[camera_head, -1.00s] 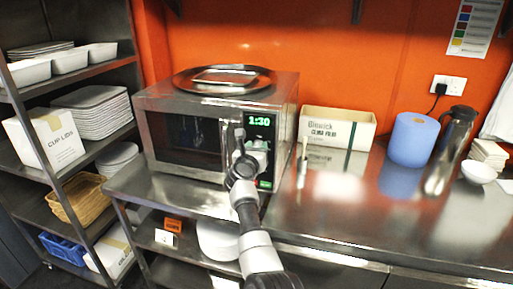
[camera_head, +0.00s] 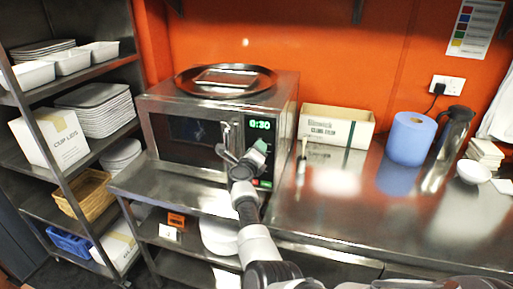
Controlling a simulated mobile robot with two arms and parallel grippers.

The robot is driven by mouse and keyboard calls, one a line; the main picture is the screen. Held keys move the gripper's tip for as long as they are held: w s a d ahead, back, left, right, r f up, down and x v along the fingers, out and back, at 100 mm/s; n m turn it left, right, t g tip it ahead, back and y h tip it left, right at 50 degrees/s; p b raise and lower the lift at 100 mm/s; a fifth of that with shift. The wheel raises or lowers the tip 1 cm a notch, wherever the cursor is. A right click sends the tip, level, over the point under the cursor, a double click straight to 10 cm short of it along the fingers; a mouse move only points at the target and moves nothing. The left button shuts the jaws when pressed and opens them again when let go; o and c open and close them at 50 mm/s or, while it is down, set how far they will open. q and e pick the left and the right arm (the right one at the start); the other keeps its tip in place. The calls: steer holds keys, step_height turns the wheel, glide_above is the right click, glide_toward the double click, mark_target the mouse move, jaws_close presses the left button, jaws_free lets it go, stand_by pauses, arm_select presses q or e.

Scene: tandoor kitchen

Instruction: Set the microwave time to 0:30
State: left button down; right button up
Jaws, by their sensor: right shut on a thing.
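The steel microwave (camera_head: 180,151) stands on the counter at the left, door closed. Its green display (camera_head: 259,125) reads 0:30. My right gripper (camera_head: 246,159) is at the control panel, just below the display, and appears tilted. It is shut on what seems to be the microwave's knob, which the gripper itself hides. A green button (camera_head: 265,184) shows low on the panel. My left gripper is not in view.
A round tray (camera_head: 226,91) lies on top of the microwave. A cling film box (camera_head: 336,126), a blue paper roll (camera_head: 410,138) and a dark flask (camera_head: 447,148) stand to the right. A loaded shelf rack (camera_head: 72,178) is at left. The counter's front right is clear.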

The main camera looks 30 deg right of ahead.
steer(key=shift+r+n, duration=0.1)
steer(key=shift+n, duration=0.5)
steer(key=o, duration=0.9)
